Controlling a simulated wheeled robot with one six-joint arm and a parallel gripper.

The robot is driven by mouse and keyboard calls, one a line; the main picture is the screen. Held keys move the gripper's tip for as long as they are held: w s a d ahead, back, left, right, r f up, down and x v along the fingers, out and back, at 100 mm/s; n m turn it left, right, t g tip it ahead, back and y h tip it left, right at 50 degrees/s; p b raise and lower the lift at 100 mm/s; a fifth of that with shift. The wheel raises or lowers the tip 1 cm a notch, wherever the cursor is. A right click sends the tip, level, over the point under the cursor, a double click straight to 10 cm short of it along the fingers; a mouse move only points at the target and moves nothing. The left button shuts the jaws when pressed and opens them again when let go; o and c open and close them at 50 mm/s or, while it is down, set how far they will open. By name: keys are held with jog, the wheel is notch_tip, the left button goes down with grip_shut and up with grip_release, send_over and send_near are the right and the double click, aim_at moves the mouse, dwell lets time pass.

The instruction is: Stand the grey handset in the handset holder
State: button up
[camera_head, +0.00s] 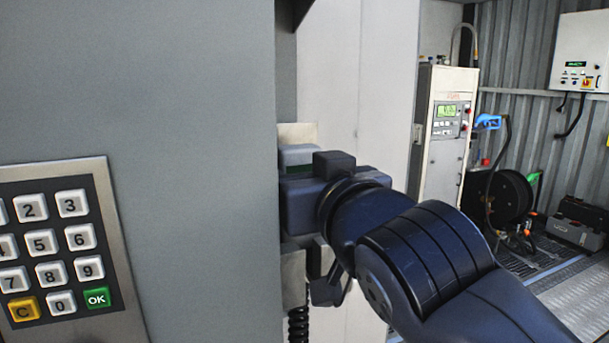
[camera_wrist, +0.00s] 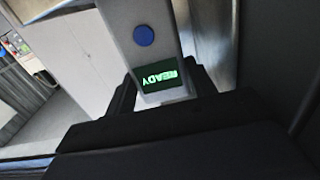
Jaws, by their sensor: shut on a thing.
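The grey handset shows in the wrist view (camera_wrist: 150,60), with a blue round button and a lit green screen reading READY, upside down in that picture. My gripper (camera_wrist: 163,90) is shut on it, with a dark finger on each side. In the head view my gripper (camera_head: 300,205) is beside the edge of the big grey cabinet and covers most of the handset. A pale grey piece with a dark green patch (camera_head: 298,154) shows just above it, probably the handset's end. I cannot make out the handset holder for certain.
The grey cabinet (camera_head: 190,120) with a keypad (camera_head: 55,245) fills the left and hides what lies behind its edge. A black coiled cord (camera_head: 298,325) hangs below my gripper. A pale panel (camera_head: 350,80) stands behind. A pump cabinet (camera_head: 440,130) and hose reel (camera_head: 510,205) are farther right.

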jog(key=shift+f+b, duration=0.55)
jog(key=shift+f, duration=0.1)
jog(key=shift+f+b, duration=0.35)
jog(key=shift+b, duration=0.3)
jog(key=o, duration=1.3)
jog(key=shift+d, duration=0.1)
jog(key=shift+c, duration=0.2)
